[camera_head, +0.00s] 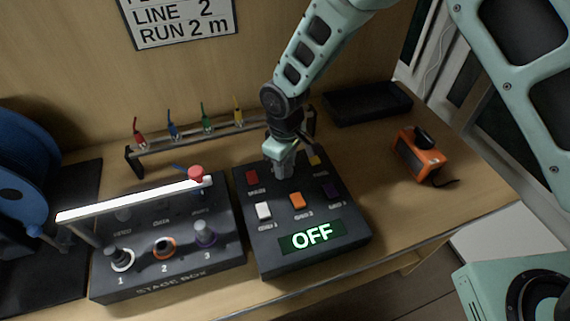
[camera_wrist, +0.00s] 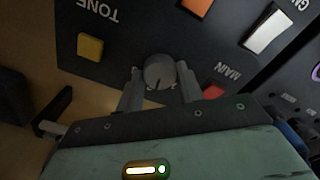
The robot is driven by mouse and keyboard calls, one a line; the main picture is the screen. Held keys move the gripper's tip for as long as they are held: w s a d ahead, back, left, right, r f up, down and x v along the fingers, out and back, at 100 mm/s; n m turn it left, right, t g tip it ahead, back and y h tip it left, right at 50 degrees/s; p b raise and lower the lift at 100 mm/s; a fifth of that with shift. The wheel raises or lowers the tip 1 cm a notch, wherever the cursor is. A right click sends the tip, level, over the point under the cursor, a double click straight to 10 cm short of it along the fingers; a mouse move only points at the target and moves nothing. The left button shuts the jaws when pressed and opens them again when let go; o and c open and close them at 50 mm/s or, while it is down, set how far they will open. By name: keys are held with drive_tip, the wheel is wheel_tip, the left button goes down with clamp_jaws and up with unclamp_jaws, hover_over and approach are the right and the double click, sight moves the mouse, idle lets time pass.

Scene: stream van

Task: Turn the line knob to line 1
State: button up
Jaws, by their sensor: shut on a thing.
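A black control box (camera_head: 262,232) stands on the bench with a lit display (camera_head: 312,236) reading OFF. Its round grey knob (camera_wrist: 158,70) shows between my fingers in the wrist view, with a dark pointer line toward the wrist side. My gripper (camera_head: 283,168) is over the back of the box, fingers down, shut on the knob; in the wrist view my gripper (camera_wrist: 159,84) has one finger on each side of it. The knob's label is mostly hidden by my fingers. In the head view my gripper hides the knob. A wall sign (camera_head: 182,18) reads "LINE 2, RUN 2 m".
The box has coloured buttons, including a red one (camera_head: 252,177) and a yellow one (camera_wrist: 90,47) beside the knob. A stage box (camera_head: 160,285) with a white bar stands left. A rack (camera_head: 190,140) of coloured plugs stands behind. An orange device (camera_head: 414,157) sits right.

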sight(285, 166)
drive_tip(key=n, duration=0.5)
drive_tip(key=shift+n, duration=2.5)
drive_tip(key=o, duration=1)
drive_tip(key=shift+r, duration=0.15)
wheel_tip(285, 166, up, 17)
drive_tip(key=shift+r+b, duration=0.1)
drive_tip(key=shift+b, duration=0.95)
